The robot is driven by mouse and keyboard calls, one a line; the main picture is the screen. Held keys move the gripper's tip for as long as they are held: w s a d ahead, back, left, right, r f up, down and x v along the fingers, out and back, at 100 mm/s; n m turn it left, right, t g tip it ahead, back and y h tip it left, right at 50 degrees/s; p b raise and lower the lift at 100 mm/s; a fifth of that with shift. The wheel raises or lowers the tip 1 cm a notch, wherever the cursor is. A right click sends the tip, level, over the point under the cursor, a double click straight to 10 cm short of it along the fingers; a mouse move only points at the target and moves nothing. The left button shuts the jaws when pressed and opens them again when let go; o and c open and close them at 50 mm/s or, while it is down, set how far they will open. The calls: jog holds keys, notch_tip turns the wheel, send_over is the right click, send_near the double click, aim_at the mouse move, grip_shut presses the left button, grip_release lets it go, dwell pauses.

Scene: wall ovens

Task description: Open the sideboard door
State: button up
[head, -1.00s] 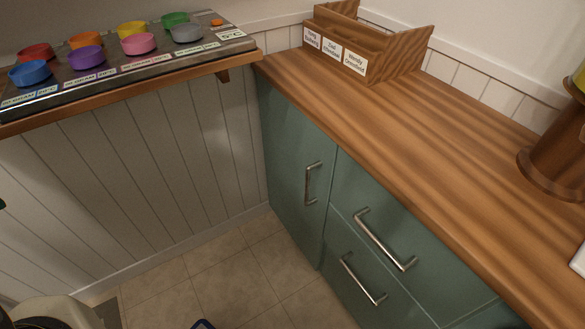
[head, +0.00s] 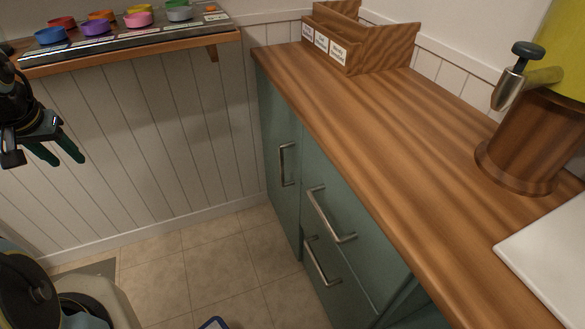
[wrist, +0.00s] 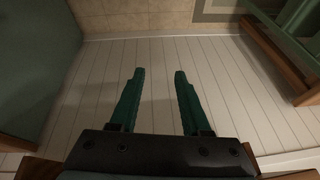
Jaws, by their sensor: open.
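The green sideboard (head: 345,248) stands under a wooden worktop on the right of the head view. Its narrow door (head: 277,160) is at the far left end, shut, with an upright metal handle (head: 287,164). My gripper (head: 62,160) is at the left edge of the head view, well apart from the door. Its green fingers are spread and empty. In the wrist view the open fingers (wrist: 157,75) point at the white panelled wall, with nothing between them.
Two drawers with metal handles (head: 329,215) sit beside the door. A wooden letter holder (head: 360,42) and a yellow dispenser on a brown stand (head: 530,140) are on the worktop. A shelf with coloured bowls (head: 95,28) is on the wall.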

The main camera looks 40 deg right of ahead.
jog(key=w+d+f+m+h+b, duration=0.1)
jog(key=d+f+m+h+b, duration=0.25)
jog(key=d+f, duration=0.5)
jog(key=w+d+f+m+h+b, duration=0.2)
jog(key=d+f+m+h+b, duration=0.25)
jog(key=d, duration=0.75)
jog(key=s+d+f+m+g+h+b, duration=0.25)
jog(key=s+d+g+h, duration=0.2)
jog(key=s+d, duration=0.3)
jog(key=s+d+f+m+g+h+b, duration=0.2)
jog(key=s+d+f+m+g+h, duration=0.15)
jog(key=s+d+h, duration=0.35)
jog(key=s+d, duration=0.1)
jog(key=d, duration=0.2)
jog(key=s+d+y, duration=0.1)
jog(key=d, duration=0.2)
jog(key=d+y+p, duration=0.1)
jog(key=d, duration=0.2)
jog(key=shift+s+d+f+y, duration=0.25)
jog(key=shift+s+f, duration=0.1)
jog(key=shift+s, duration=0.05)
jog(key=shift+c, duration=0.3)
grip_shut()
